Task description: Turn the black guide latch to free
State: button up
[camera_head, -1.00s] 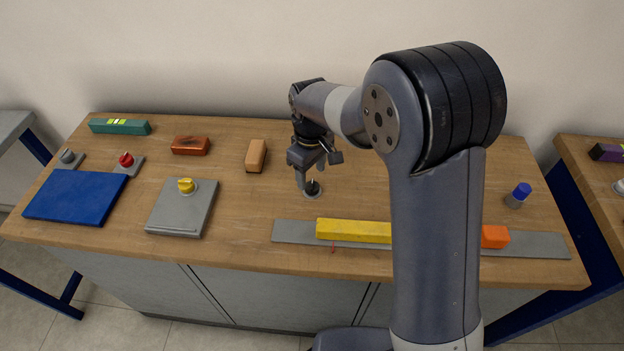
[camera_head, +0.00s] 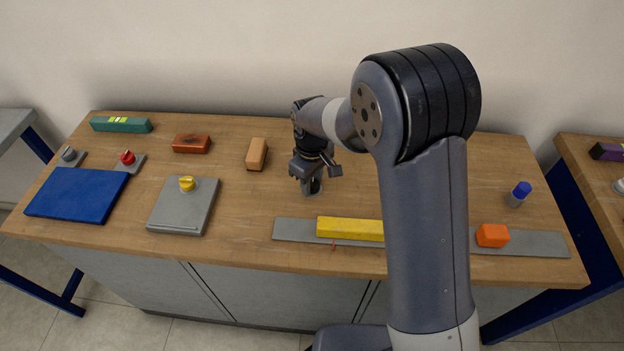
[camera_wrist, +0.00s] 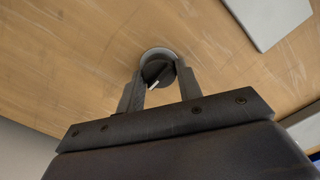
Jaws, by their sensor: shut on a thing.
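The black guide latch (camera_wrist: 156,70) is a round dark knob with a raised bar and a pale mark, on a light round base on the wooden bench. In the wrist view it sits between the two fingers of my gripper (camera_wrist: 160,79), one on each side. In the head view my gripper (camera_head: 311,188) points down over the latch, right of the tan block. It is shut on the latch. The fingers hide most of the latch there, and its exact angle is hard to read.
A yellow bar (camera_head: 350,229) and an orange block (camera_head: 492,235) lie on the grey strip (camera_head: 294,230) at the front. A grey plate with a yellow knob (camera_head: 187,184) stands left, and a tan block (camera_head: 256,154) behind. A blue-topped cylinder (camera_head: 520,191) stands right.

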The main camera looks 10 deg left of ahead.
jog(key=c, duration=0.3)
jog(key=shift+m, duration=0.3)
jog(key=m, duration=0.3)
jog(key=shift+b, duration=0.4)
jog(key=m, duration=0.5)
jog(key=m+b, duration=0.1)
jog(key=m, duration=0.3)
jog(key=shift+d+m, duration=0.1)
jog(key=shift+m, duration=0.2)
jog(key=m, duration=0.4)
jog(key=shift+m, duration=0.3)
